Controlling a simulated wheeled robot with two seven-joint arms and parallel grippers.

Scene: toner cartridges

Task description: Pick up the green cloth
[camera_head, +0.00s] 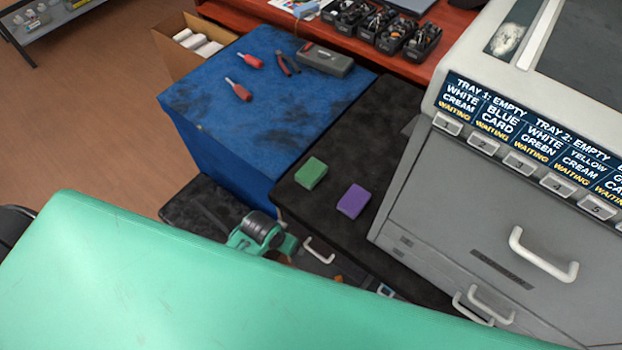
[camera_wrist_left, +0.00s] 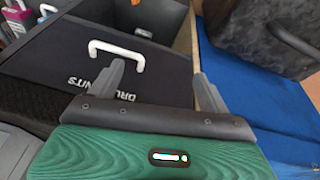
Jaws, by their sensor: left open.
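The green cloth (camera_head: 311,173) is a small, thick, folded-looking block. It lies flat on the black cabinet top (camera_head: 345,130) in the head view, beside a similar purple block (camera_head: 353,201). My left gripper (camera_wrist_left: 162,82) is open in the left wrist view, with nothing visibly held between its fingers. Its left fingertip overlaps a white drawer handle in the picture; I cannot tell whether they touch. The green cloth does not show in the wrist view. In the head view my green arm covers the lower part and the left fingers are not clear. My right gripper is not seen.
A drawer front with a white handle (camera_wrist_left: 116,55) faces my left gripper. A blue-topped cabinet (camera_head: 230,120) holds red-handled tools and a grey box (camera_head: 326,60). A large grey printer (camera_head: 470,200) stands right of the cloth. The black top is clear behind the cloth.

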